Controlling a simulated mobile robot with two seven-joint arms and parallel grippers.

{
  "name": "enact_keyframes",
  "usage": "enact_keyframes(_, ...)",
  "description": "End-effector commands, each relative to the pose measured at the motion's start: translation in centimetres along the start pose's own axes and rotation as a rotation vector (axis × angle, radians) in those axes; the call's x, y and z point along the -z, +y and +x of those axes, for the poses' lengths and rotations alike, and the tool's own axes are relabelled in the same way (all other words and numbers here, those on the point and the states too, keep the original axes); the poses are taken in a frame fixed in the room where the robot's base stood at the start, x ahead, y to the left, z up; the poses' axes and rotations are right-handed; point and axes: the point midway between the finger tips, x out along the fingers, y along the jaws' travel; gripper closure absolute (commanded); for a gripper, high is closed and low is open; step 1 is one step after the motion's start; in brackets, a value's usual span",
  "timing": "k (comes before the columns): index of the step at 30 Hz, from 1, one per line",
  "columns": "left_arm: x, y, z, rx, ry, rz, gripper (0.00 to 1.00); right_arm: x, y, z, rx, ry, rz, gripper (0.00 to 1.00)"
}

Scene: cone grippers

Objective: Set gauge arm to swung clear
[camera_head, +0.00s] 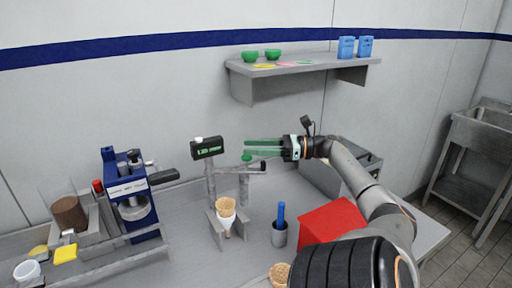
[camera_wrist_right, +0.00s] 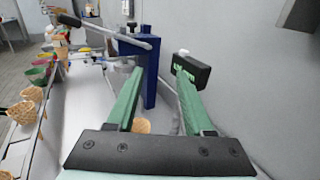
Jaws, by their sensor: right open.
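The gauge stand (camera_head: 210,182) has a dark display box (camera_head: 207,148) with green lettering on top. A thin gauge arm (camera_head: 252,169) appears to reach right from beside it to a dark end, near a green-topped post (camera_head: 244,188); which part joins which is hard to tell. My right gripper (camera_head: 247,149) has long green fingers, open, pointing left above the post and arm. Whether it touches them is unclear. In the right wrist view, the open fingers (camera_wrist_right: 158,72) have nothing clearly between them, and the display box (camera_wrist_right: 190,72) is beyond the right finger. My left gripper is out of view.
A waffle cone (camera_head: 227,209) stands in a metal holder below the display. A blue press (camera_head: 133,205) is at left. A wall shelf (camera_head: 290,66) holds green bowls and blue packs.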

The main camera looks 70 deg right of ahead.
Motion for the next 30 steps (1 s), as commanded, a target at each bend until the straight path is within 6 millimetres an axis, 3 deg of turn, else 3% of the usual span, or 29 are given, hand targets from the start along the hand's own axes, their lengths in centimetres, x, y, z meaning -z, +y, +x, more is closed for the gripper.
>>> enact_keyframes(15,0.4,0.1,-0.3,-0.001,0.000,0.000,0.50,-2.7,6.1,-0.4,0.001,-0.001,-0.001,0.48)
enact_keyframes(30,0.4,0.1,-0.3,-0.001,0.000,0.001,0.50,-3.2,7.1,-0.5,0.001,0.001,0.000,0.48)
